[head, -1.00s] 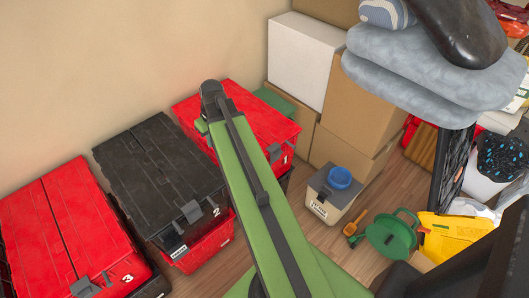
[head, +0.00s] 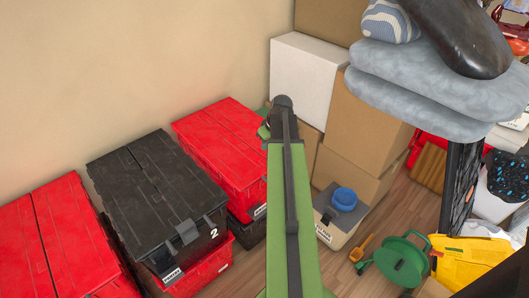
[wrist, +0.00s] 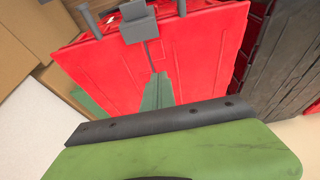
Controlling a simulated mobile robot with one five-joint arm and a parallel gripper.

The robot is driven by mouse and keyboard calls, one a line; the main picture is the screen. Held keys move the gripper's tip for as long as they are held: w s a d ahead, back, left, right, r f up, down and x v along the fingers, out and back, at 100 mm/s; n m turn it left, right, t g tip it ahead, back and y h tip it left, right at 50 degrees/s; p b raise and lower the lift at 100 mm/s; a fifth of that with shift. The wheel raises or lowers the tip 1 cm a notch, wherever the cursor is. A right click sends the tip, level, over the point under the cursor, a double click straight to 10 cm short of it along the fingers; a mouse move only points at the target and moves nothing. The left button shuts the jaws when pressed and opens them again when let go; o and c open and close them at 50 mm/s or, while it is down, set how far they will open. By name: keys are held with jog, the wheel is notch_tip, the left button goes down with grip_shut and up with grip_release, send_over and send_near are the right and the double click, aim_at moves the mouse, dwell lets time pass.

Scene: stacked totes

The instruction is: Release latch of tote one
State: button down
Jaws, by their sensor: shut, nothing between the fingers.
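Tote one has a red lid (head: 218,145) and stands in the back row against the wall in the head view. Its lid also fills much of the wrist view (wrist: 205,50). The grey latch (wrist: 137,22) sits at the lid's edge, at the top of the wrist view. My arm hides it in the head view. My gripper (wrist: 158,78) is shut and empty, over the red lid in the picture, with its tips pointing toward the latch. A gap shows between the tips and the latch. I cannot tell how high the tips are above the lid.
Black-lidded tote two (head: 150,200) stands beside tote one, with red-lidded tote three (head: 60,245) further left. Cardboard boxes (head: 365,120) are stacked to the right. A small bin with a blue item (head: 344,199) and a green reel (head: 400,262) stand on the floor.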

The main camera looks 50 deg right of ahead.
aim_at(266, 163)
jog(key=b+x, duration=0.7)
jog(key=x, duration=0.1)
jog(key=shift+d+f, duration=0.1)
jog(key=shift+f, duration=0.15)
jog(key=s, duration=0.2)
jog(key=shift+s+a+r, duration=0.25)
jog(key=shift+s, duration=0.75)
